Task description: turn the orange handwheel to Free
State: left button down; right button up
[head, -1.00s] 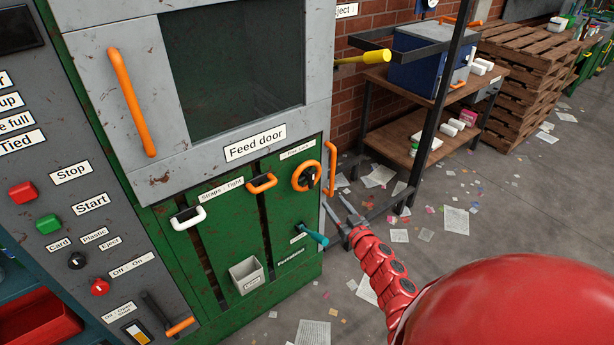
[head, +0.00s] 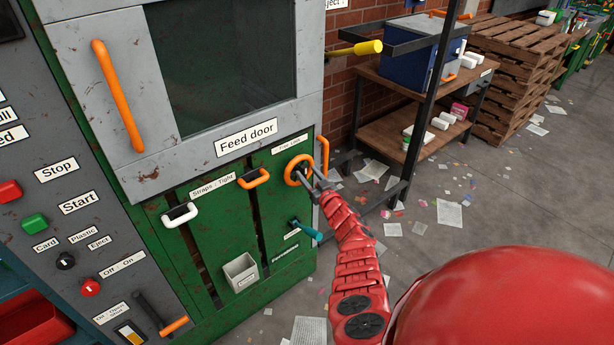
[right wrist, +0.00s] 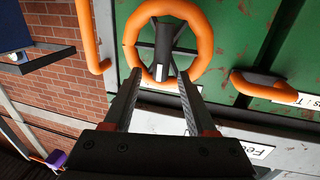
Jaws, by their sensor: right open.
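The orange handwheel (head: 298,170) is a ring with a dark hub and spokes on the green panel, under a small label (head: 290,144) whose text is too small to read surely. My right gripper (head: 305,175) is at the wheel's right side. In the right wrist view the handwheel (right wrist: 168,42) is straight ahead, and the open fingers of my right gripper (right wrist: 160,78) reach to its near rim, one on each side of the hub. Nothing is held between them. I cannot tell whether the tips touch the wheel. My left gripper is not in view.
An orange loop handle (head: 255,179) and a white one (head: 180,215) are left of the wheel. A teal lever (head: 306,230) sticks out below it. An orange vertical bar (head: 324,155) is close on its right. A dark post (head: 428,110) stands further right.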

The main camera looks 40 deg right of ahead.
jog(key=shift+w, duration=0.55)
grip_shut()
